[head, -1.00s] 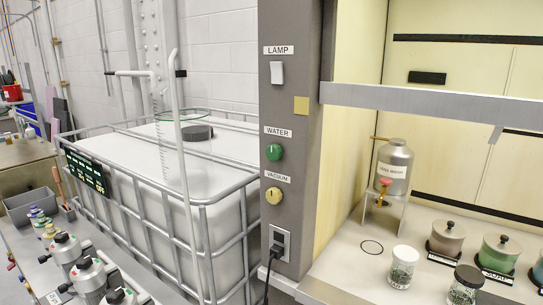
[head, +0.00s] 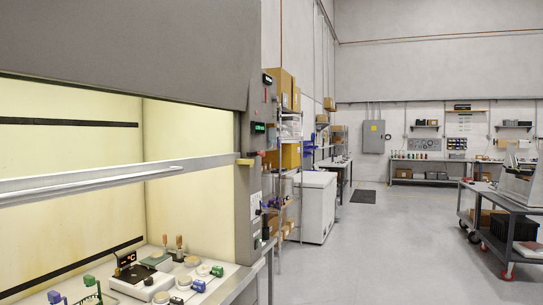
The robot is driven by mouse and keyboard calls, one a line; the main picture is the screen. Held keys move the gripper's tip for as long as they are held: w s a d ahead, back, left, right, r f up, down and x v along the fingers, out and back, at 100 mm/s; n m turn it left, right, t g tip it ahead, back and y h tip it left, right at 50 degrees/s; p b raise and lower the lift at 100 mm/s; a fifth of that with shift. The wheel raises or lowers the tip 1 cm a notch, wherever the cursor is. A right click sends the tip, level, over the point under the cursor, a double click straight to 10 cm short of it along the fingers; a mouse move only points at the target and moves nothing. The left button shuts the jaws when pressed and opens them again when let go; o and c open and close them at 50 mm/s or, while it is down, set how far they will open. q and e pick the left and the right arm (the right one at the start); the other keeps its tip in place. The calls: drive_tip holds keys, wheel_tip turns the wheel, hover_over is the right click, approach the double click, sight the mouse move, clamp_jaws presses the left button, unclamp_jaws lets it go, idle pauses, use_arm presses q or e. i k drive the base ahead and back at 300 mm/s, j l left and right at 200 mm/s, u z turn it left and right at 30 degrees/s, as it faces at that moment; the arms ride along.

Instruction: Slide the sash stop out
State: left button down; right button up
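The fume hood's sash shows as a grey bottom rail (head: 210,163) across the left half of the head view. The sash is raised, with the hood open below it. A small yellow block (head: 244,161) sits at the rail's right end, against the hood's grey right post (head: 253,195). It looks like the sash stop, but I cannot tell how it is seated. Neither of my grippers is in view.
On the hood's work surface stand a white hot plate (head: 142,281) and several small green- and blue-topped items. To the right are a white chest (head: 318,205), shelves and a grey cart (head: 505,225). The floor (head: 385,250) between is clear.

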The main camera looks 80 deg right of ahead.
sight(262, 154)
drive_tip(key=z, duration=2.7)
drive_tip(key=i+l, duration=0.65)
drive_tip(key=i, duration=0.3)
drive_tip(key=i+l+z, duration=0.1)
drive_tip(key=i+l, duration=0.55)
drive_tip(key=i, duration=0.3)
drive_tip(key=i+l, duration=0.3)
drive_tip(key=i, duration=0.2)
